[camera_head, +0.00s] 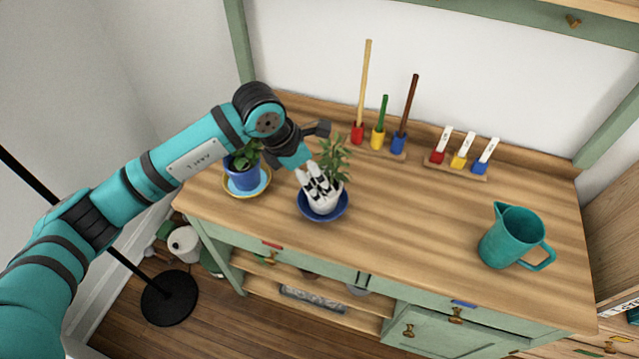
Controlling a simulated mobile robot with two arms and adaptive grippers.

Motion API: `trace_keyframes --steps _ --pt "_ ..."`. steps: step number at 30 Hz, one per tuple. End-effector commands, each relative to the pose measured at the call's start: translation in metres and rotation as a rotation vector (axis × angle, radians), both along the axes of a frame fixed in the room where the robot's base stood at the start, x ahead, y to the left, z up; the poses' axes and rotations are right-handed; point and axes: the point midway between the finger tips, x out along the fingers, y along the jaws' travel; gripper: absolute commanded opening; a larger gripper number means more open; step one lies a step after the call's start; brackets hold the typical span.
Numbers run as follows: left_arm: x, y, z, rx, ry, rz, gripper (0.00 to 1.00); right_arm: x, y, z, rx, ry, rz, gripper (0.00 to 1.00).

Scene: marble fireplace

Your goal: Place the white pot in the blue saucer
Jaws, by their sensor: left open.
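The white pot (326,207) holds a leafy green plant (332,158) and appears upright within the blue saucer (344,209), near the front left of the wooden worktop. My left gripper (318,190) is open at the pot, its white and black fingers in front of it. The fingers and plant hide much of the pot, and I cannot tell whether they touch it. My right gripper is not in view.
A blue pot (243,178) with a plant stands on a yellow-rimmed saucer (262,186) to the left. Coloured tool holders (378,138) and labelled markers (462,157) line the back. A teal pitcher (508,237) stands at right. The middle worktop is clear.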

Motion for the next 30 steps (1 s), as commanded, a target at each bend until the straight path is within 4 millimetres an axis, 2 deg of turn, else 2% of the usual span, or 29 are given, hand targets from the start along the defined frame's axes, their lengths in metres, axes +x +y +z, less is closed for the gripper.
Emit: trace_keyframes --steps 3,9,30 --pt "-0.003 0.008 0.02 0.0 -0.004 -0.001 1.0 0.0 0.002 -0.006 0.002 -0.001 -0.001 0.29" --pt "-0.008 0.015 0.04 0.0 0.0 0.0 1.0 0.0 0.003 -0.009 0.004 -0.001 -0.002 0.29" --pt "-0.009 0.016 0.043 0.0 0.001 0.0 1.0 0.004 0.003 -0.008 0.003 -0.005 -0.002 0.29"
